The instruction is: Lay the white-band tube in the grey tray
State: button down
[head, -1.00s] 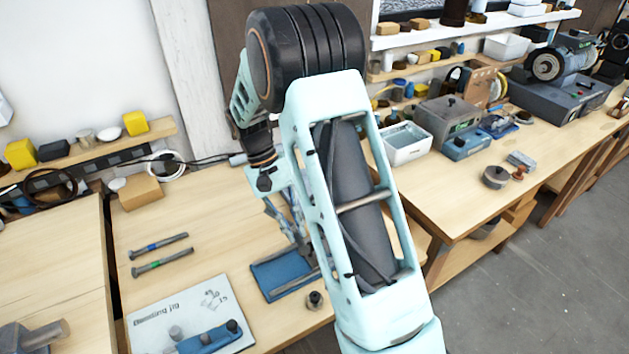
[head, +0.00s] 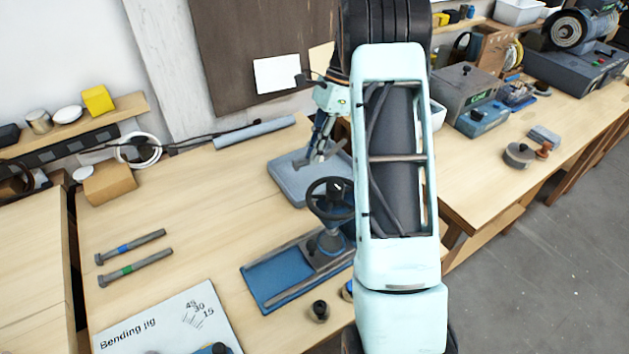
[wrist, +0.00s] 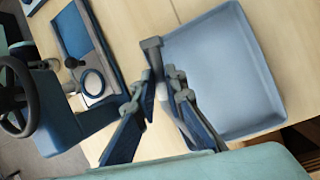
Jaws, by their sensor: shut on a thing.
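My gripper (wrist: 159,82) is shut on a grey tube (wrist: 153,52), with a whitish patch showing between the fingers. One end of the tube sticks out past the fingertips; the rest is hidden by the fingers. In the head view my gripper (head: 320,150) is partly hidden by my arm and appears in front of the grey tray (head: 289,188). The tray is shallow, rimmed and looks empty in the wrist view (wrist: 220,75). There the tube overlaps the tray's left edge; its height above the tray is unclear.
A blue vise-like device with a black handwheel (head: 331,197) stands close in front of the tray. Blue-band (head: 130,246) and green-band (head: 134,268) tubes lie at left. A grey cylinder (head: 255,132) lies behind. Bench between them is clear.

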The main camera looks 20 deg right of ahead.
jog(key=shift+w+d+f+m, duration=0.1)
jog(key=shift+d+f+m, duration=0.15)
jog(key=shift+f+m, duration=0.05)
notch_tip(320, 180, down, 9)
jog(key=shift+w+f+p, duration=0.1)
jog(key=shift+f+p, duration=0.1)
jog(key=shift+p, duration=0.3)
jog(key=c, duration=2.4)
grip_release()
jog(key=shift+f, duration=0.15)
jog(key=shift+o, duration=0.7)
